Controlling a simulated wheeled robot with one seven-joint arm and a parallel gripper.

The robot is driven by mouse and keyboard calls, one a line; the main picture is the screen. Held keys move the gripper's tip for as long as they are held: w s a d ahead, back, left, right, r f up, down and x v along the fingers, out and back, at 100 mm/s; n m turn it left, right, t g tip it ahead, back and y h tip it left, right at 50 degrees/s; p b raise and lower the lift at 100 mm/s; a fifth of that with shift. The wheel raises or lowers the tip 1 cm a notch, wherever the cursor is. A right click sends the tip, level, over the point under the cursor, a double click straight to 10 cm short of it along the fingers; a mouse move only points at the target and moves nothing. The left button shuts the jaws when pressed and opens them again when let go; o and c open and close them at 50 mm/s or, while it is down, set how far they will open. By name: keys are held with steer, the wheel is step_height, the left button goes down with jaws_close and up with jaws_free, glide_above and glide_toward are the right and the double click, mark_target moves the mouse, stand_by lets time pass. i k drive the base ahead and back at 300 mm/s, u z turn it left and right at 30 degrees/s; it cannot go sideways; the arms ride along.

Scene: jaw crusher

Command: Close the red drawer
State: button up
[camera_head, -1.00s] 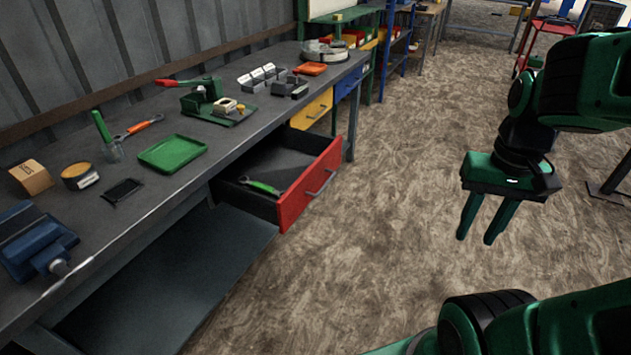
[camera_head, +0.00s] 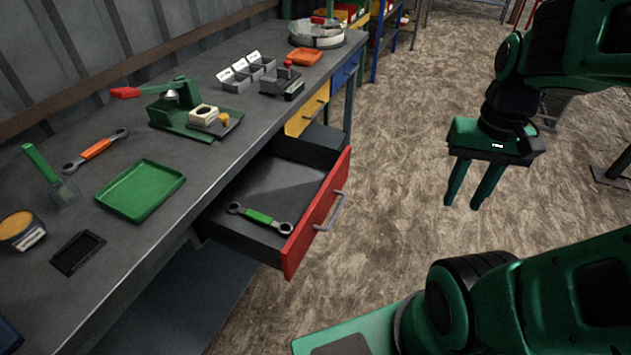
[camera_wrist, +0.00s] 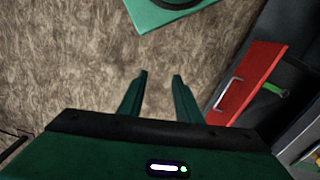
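The red drawer (camera_head: 317,214) is pulled out from under the workbench in the head view. Its red front has a grey bar handle (camera_head: 328,212). A green-handled wrench (camera_head: 262,217) lies inside it. The red front also shows in the wrist view (camera_wrist: 250,82), with its handle (camera_wrist: 228,93) facing the floor side. My gripper (camera_head: 461,202) is to the right of the drawer, in the air over the floor, apart from it. Its two green fingers point down and are spread with nothing between them; they also show in the wrist view (camera_wrist: 160,75).
The workbench top (camera_head: 235,150) carries a green tray (camera_head: 141,189), a green press with a red handle (camera_head: 182,110) and small grey bins (camera_head: 246,70). A yellow drawer (camera_head: 307,110) and a blue drawer (camera_head: 345,73) sit shut beyond the red one. Floor right of the drawer is clear.

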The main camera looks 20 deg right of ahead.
mark_target(297, 181)
steer(key=i, duration=0.15)
steer(key=z, duration=0.65)
steer(key=k, duration=1.75)
steer(key=u, duration=0.45)
steer(key=i, duration=1)
steer(key=z, duration=0.05)
